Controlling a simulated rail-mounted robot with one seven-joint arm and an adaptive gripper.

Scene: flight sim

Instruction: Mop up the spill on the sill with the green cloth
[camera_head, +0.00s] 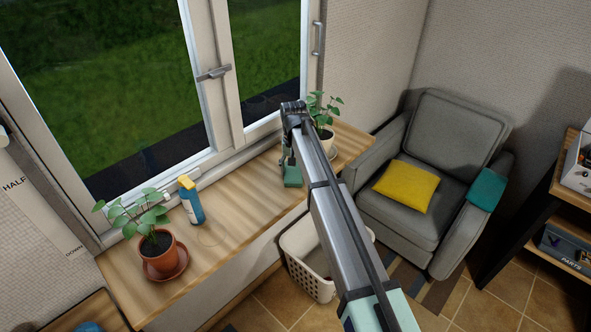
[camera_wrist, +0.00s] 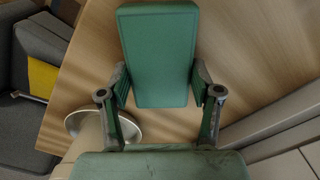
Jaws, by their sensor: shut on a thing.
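The green cloth (camera_wrist: 160,55) looks like a flat folded block and is held between the two fingers of my gripper (camera_wrist: 160,95) in the wrist view. In the head view the green cloth (camera_head: 292,178) hangs below my gripper (camera_head: 289,163), over the right part of the wooden sill (camera_head: 245,190). I cannot tell whether it touches the sill. A faint, clear round patch (camera_head: 208,237), which looks like the spill, lies on the sill left of the cloth, near the front edge.
A blue bottle with a yellow top (camera_head: 192,203) and a potted plant (camera_head: 160,248) stand left of the patch. Another plant (camera_head: 324,118) stands at the sill's right end. A white basket (camera_head: 308,268) is below. A teal cloth (camera_head: 487,189) lies on the grey armchair (camera_head: 450,130).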

